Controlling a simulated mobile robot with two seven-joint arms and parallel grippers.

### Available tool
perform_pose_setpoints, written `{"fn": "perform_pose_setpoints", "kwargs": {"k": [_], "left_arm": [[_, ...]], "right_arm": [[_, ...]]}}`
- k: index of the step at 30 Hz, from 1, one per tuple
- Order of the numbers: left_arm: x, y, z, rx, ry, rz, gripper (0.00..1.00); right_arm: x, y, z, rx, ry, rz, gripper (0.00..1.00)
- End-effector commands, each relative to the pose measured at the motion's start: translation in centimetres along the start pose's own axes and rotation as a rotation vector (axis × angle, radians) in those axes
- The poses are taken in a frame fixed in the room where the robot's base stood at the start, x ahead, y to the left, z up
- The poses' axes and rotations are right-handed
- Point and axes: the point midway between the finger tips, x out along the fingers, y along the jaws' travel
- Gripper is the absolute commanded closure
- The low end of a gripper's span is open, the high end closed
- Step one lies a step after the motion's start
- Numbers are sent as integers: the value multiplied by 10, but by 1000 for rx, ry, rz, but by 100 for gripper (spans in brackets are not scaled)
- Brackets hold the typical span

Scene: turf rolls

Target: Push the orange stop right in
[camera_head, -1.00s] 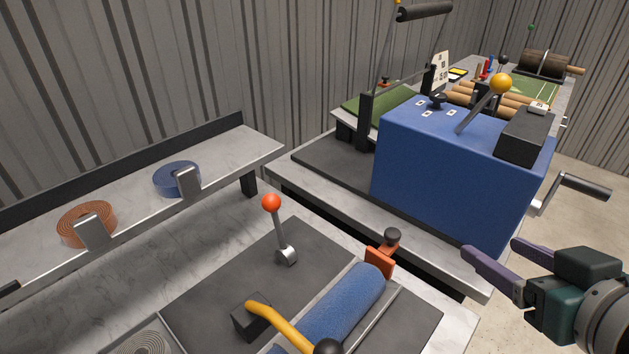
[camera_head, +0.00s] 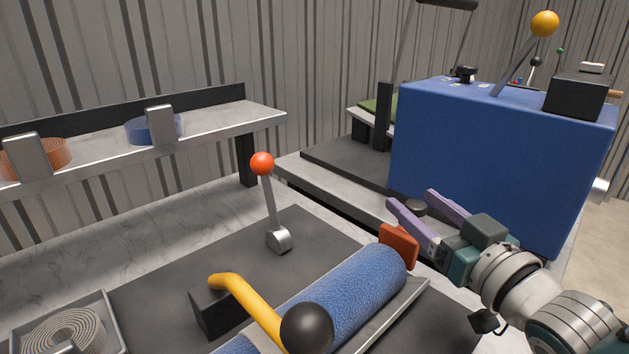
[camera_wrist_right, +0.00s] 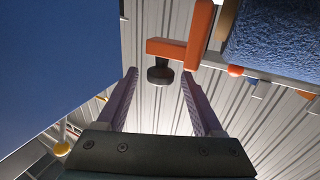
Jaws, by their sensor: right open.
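The orange stop (camera_head: 398,246) is an orange block at the far end of the blue turf roll (camera_head: 350,290). Whether the stop touches the roll's end is unclear. My left gripper is not in view.
A blue machine housing (camera_head: 480,160) stands just behind my right gripper. A red-ball lever (camera_head: 262,164) and a yellow handle with a black ball (camera_head: 245,300) stand near the roll. A shelf (camera_head: 215,125) at the left holds strap coils.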

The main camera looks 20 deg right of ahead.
Motion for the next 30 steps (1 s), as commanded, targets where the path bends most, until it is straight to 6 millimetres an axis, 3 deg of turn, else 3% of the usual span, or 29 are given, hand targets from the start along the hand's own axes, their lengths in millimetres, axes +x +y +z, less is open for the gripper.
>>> {"fn": "perform_pose_setpoints", "kwargs": {"k": [7,19,30], "left_arm": [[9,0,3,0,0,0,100],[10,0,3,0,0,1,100],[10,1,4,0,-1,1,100]], "right_arm": [[34,0,2,-2,0,0,32],[41,0,1,-1,-2,0,33],[41,0,1,-1,-2,0,74]]}}
